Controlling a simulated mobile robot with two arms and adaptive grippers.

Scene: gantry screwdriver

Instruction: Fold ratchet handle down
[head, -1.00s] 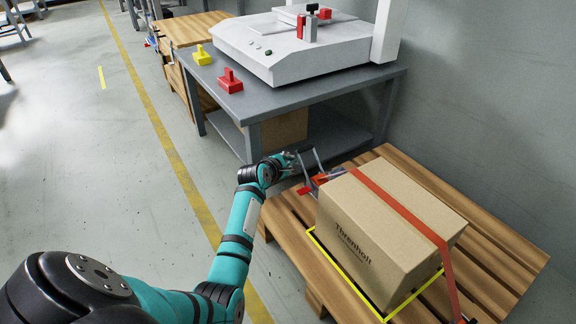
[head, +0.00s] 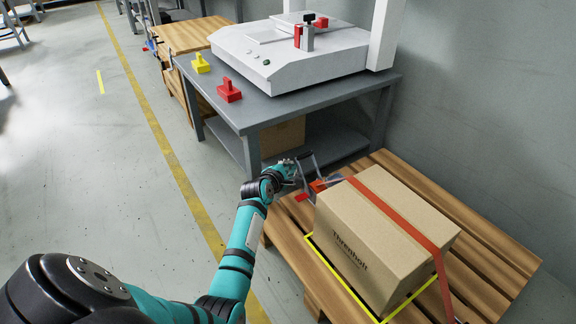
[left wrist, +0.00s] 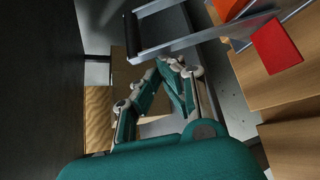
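The ratchet handle (head: 309,164) is a grey U-shaped frame on the red strap at the far left end of the carton. It stands raised, tilted up from the ratchet. In the left wrist view the handle (left wrist: 166,32) shows its dark grip bar and metal sides just beyond my fingertips. My left gripper (head: 291,171) is beside the handle, on its left. In the left wrist view the left gripper's fingers (left wrist: 172,66) converge with their tips together and nothing between them. I cannot tell whether they touch the handle. My right gripper is not in view.
A carton (head: 378,238) is strapped by a red strap (head: 400,215) on a wooden pallet (head: 480,235) with a yellow outline. A grey table (head: 262,112) holding a white machine (head: 290,52) stands behind. The floor to the left is clear.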

